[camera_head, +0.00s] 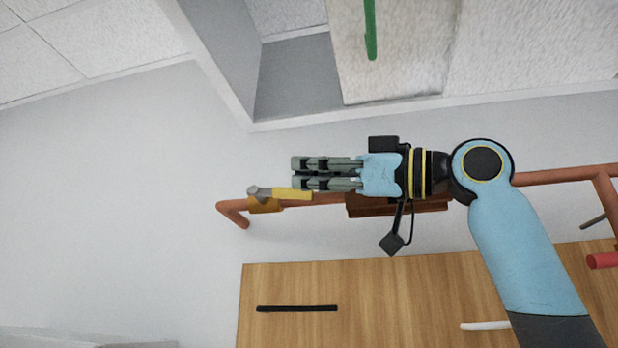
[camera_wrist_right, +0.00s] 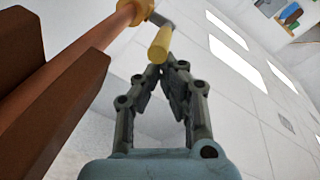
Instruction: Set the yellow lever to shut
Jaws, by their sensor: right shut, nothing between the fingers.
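The yellow lever (camera_head: 292,194) sticks out from a grey stem on a yellow valve body (camera_head: 265,206) near the left end of a copper pipe (camera_head: 330,199). In the head view the lever points right, roughly along the pipe. My right gripper (camera_head: 294,173) is shut and empty. In the head view its fingers show just above the lever. In the right wrist view the lever (camera_wrist_right: 160,43) shows just beyond the fingertips (camera_wrist_right: 164,70), its free end towards them. I cannot tell whether they touch. My left gripper is out of view.
A brown block (camera_head: 400,207) sits on the pipe behind my right gripper. A wooden panel (camera_head: 285,285) with a black handle (camera_head: 297,308) lies below. A green bar (camera_head: 370,30) hangs at the top, and a red handle (camera_head: 603,260) is at far right. The wall left is bare.

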